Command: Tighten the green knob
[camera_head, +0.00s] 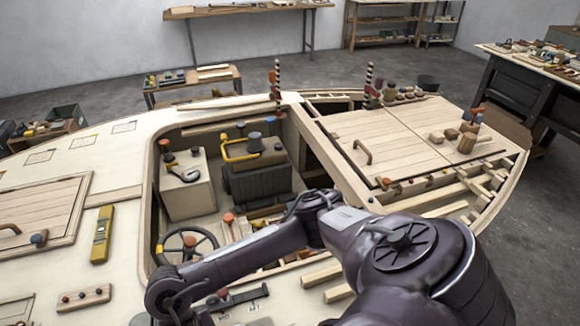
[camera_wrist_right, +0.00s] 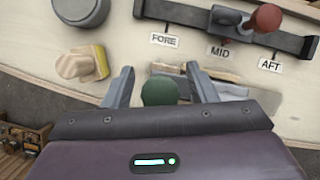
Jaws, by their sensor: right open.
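In the right wrist view the green knob (camera_wrist_right: 160,91) is round and dark green. It lies between the two grey fingers of my right gripper (camera_wrist_right: 160,78), with a gap on each side. The fingers are spread open and hold nothing. The knob's lower part is hidden behind the gripper body. In the head view my right arm reaches across to the lower left; its gripper and the green knob do not show there. My left gripper is in neither view.
A dark slide lever with a red knob (camera_wrist_right: 266,18) stands above labels FORE, MID and AFT. A yellow-and-wood block (camera_wrist_right: 82,64) and a grey round knob (camera_wrist_right: 80,8) are left of the gripper. A steering wheel (camera_head: 188,246) stands in the open cockpit.

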